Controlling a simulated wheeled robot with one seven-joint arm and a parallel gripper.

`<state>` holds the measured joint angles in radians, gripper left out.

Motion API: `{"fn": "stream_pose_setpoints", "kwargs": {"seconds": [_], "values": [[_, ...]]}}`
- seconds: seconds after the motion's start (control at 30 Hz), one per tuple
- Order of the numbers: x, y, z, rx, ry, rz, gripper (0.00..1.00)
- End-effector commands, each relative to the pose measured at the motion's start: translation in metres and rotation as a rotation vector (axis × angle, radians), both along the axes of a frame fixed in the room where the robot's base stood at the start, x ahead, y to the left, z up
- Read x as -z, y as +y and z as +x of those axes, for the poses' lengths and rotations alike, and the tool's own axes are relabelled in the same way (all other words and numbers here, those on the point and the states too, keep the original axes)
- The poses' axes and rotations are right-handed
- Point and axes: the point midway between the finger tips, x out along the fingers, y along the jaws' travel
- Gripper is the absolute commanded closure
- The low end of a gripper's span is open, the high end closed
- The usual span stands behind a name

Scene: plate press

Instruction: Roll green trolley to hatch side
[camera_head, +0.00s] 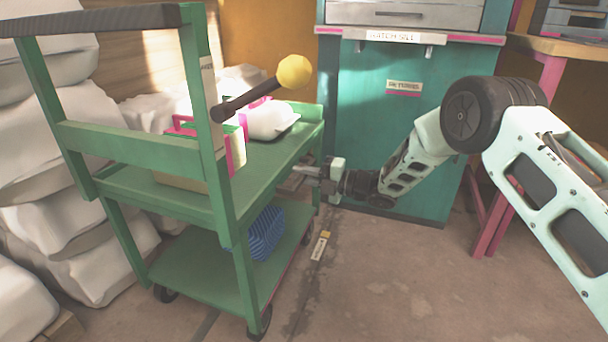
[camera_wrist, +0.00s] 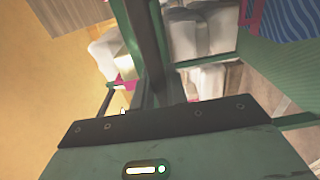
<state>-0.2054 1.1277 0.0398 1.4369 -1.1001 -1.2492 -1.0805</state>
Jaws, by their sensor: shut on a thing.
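The green trolley (camera_head: 262,158) stands at the left in the head view, with two shelves, a dark-topped handle frame and wheels. A black lever with a yellow knob (camera_head: 294,71) sticks out from its near post. My gripper (camera_head: 300,171) is low at the trolley's right end and is shut on part of the trolley there; the exact grip point is hard to make out. The wrist view shows green trolley parts (camera_wrist: 283,68) close by. A teal cabinet behind carries a sign reading HATCH SIDE (camera_head: 393,36).
White sacks (camera_head: 75,135) are stacked left of the trolley. A pink-handled box (camera_head: 180,168) and a white item (camera_head: 268,120) ride on top; a blue ribbed thing (camera_head: 266,233) lies below. A labelled strip (camera_head: 320,246) marks the floor. The floor at front right is clear.

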Motion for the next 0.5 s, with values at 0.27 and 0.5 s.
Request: {"fn": "stream_pose_setpoints", "kwargs": {"seconds": [0.27,0.5], "values": [[-0.0006,-0.0061,0.0072,0.021,-0.002,-0.004,0.69],[-0.0005,-0.0037,0.0046,0.014,-0.001,-0.003,0.64]]}}
